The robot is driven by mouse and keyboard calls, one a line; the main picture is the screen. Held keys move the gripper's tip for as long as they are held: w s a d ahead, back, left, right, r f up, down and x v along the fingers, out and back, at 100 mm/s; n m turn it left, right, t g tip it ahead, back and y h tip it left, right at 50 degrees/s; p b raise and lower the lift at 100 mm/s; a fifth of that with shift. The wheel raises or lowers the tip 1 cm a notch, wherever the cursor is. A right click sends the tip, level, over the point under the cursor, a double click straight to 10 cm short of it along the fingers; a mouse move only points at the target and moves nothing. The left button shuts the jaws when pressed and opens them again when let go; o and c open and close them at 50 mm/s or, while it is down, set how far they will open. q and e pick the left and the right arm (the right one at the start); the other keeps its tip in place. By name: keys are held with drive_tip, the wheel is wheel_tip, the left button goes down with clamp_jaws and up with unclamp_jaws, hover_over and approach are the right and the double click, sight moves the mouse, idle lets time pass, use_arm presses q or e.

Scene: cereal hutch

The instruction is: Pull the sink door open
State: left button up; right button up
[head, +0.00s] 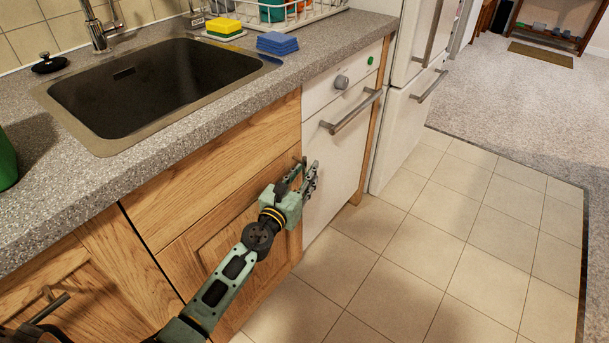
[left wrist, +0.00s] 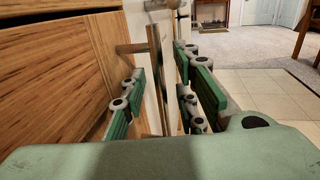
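The wooden sink door (head: 205,245) is under the sink and looks shut, flush with the cabinet front. Its bar handle (left wrist: 155,62) stands upright at the door's right edge in the left wrist view; in the head view it is mostly hidden by my gripper. My left gripper (head: 307,172) is at this handle. In the left wrist view its fingers (left wrist: 160,80) are apart, one on each side of the bar, with a gap showing on the right side. Contact with the bar cannot be told. My right gripper is not in view.
A white appliance (head: 335,150) with a bar handle (head: 352,112) stands right of the sink door. Another wooden door (head: 90,285) with a handle is at the left. The counter (head: 190,122) overhangs above. Tiled floor (head: 400,265) in front is clear.

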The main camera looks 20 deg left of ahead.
use_arm(q)
drive_tip(key=shift+w, duration=0.2)
drive_tip(key=shift+c, duration=0.4)
clamp_jaws()
